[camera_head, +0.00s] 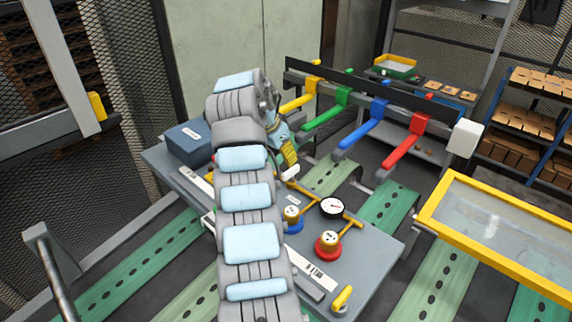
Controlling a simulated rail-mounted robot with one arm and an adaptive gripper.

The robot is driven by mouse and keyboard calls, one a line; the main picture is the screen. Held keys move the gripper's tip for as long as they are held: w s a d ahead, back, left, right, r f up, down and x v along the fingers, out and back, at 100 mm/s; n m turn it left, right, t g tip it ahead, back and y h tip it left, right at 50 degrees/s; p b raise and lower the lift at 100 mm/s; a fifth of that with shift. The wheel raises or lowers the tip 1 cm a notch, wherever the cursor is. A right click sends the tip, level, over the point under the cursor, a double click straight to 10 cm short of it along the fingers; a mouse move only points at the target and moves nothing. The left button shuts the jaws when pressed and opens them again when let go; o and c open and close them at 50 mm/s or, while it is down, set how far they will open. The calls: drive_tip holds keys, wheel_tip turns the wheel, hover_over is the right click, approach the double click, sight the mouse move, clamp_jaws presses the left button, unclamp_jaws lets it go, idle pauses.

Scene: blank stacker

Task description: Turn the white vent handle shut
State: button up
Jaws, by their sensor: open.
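A small white piece (291,174), which looks like the white vent handle, shows at the back of the grey panel table, just right of my arm. My gripper (289,158) hangs down from the wrist right above it, with yellow and dark fingers. It is open, and I see nothing held in it. The fingertips are small and partly turned away, so I cannot tell whether they touch the white piece. My arm hides the panel to the left of it and part of the vent's base.
The grey panel (380,247) carries a blue valve (292,224), a red valve (328,250), a round gauge (332,208) and a yellow handle (342,298). A blue-grey box (187,145) stands behind left. Coloured arms on a dark rail (390,98) stand behind right. A yellow-framed tray (480,262) is at right.

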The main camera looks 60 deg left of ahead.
drive_tip(key=shift+v, duration=2.15)
drive_tip(key=shift+d, duration=0.1)
